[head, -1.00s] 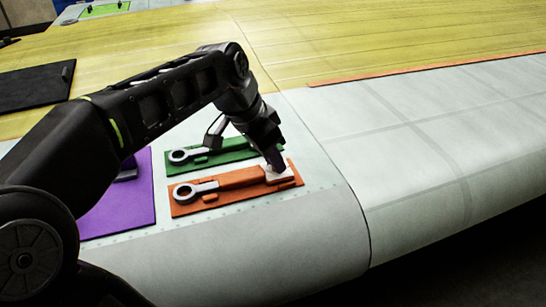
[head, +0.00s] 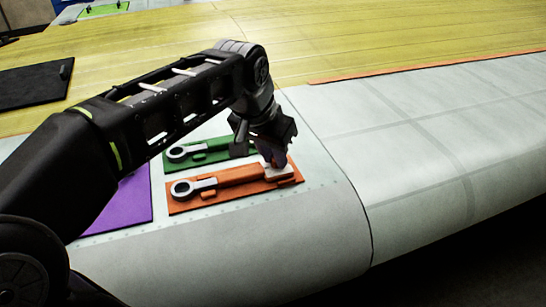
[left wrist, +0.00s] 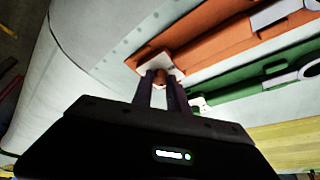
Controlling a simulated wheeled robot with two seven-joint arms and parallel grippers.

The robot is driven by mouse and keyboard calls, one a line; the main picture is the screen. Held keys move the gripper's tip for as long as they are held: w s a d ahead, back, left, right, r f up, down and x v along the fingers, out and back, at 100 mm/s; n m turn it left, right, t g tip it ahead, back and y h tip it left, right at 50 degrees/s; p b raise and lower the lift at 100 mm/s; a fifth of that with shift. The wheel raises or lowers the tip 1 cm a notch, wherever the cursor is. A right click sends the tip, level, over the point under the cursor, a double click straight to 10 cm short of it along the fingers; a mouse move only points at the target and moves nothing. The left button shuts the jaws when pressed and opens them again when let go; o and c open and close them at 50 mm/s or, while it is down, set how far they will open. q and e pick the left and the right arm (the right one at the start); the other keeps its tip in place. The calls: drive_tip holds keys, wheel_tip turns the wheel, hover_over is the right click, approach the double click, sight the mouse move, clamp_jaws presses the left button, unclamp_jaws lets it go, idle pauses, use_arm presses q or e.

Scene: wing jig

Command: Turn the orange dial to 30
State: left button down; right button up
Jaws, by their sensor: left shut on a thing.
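The orange plate (head: 215,203) lies on the pale wing panel and holds an orange-handled wrench with a white ring end. At its right end is a white piece (head: 290,170) with an orange dial (left wrist: 188,71) on it. My left gripper (head: 272,160) points down over this end. In the left wrist view its two fingers (left wrist: 164,82) are closed around the orange dial, which they partly hide. The dial's marks and setting are too small to read. My right gripper is not in view.
A green plate (head: 172,164) with another wrench lies just behind the orange one. A purple plate (head: 125,205) lies to the left, partly behind my arm. A black plate (head: 30,88) lies farther back. The pale wing surface to the right is clear.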

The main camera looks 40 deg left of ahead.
use_arm(q)
drive_tip(key=n, duration=0.2)
drive_tip(key=n+y+b, duration=0.1)
drive_tip(key=shift+d+n, duration=0.2)
drive_tip(key=shift+n, duration=0.2)
drive_tip(key=shift+w+d+n+g+y, duration=0.1)
drive_tip(key=shift+n+g+y, duration=0.55)
drive_tip(key=shift+n, duration=1.05)
drive_tip(key=c, duration=1.3)
unclamp_jaws()
